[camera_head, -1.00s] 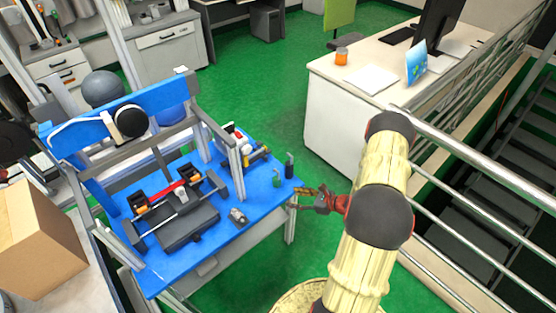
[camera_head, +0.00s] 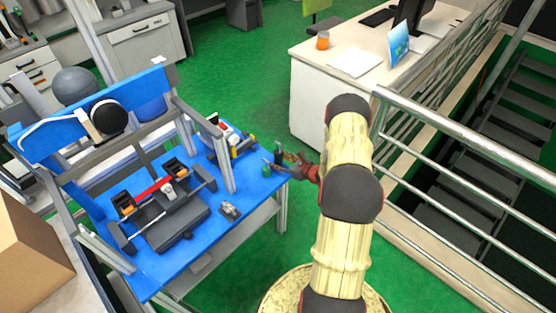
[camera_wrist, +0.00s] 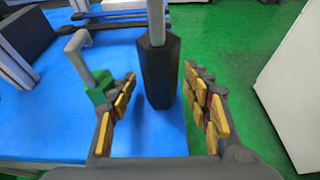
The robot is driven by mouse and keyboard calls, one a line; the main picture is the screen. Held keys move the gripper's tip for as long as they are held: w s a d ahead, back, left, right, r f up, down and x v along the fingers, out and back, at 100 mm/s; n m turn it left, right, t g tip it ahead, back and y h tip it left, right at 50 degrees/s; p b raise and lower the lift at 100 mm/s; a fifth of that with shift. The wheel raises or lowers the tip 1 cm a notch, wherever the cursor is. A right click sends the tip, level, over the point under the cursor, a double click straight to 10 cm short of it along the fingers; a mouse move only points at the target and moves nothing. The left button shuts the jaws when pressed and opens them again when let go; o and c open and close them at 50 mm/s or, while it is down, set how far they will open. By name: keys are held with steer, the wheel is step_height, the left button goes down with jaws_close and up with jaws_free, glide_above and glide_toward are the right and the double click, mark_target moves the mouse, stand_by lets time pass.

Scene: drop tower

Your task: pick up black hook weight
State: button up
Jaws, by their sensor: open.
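The black hook weight (camera_wrist: 160,72) stands upright on the blue table top (camera_wrist: 50,125), with a grey stem rising from it. It also shows near the table's right corner in the head view (camera_head: 278,148). My gripper (camera_wrist: 160,82) is open, with one finger on either side of the weight in the wrist view; I cannot tell if either finger touches it. A green hook weight (camera_wrist: 99,88) with a grey hook stands just left of my left finger; it also shows in the head view (camera_head: 266,171).
A black tray-like device (camera_head: 178,220) and a small grey metal part (camera_head: 229,210) lie on the table to the left. A yellow and red device (camera_head: 232,143) stands behind. A metal railing (camera_head: 450,135) runs to the right of my arm. Green floor lies beyond the table edge.

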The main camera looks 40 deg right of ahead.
steer(key=shift+w+f, duration=0.1)
steer(key=shift+w, duration=0.25)
steer(key=shift+c, duration=1.1)
jaws_close()
steer(key=shift+d, duration=0.1)
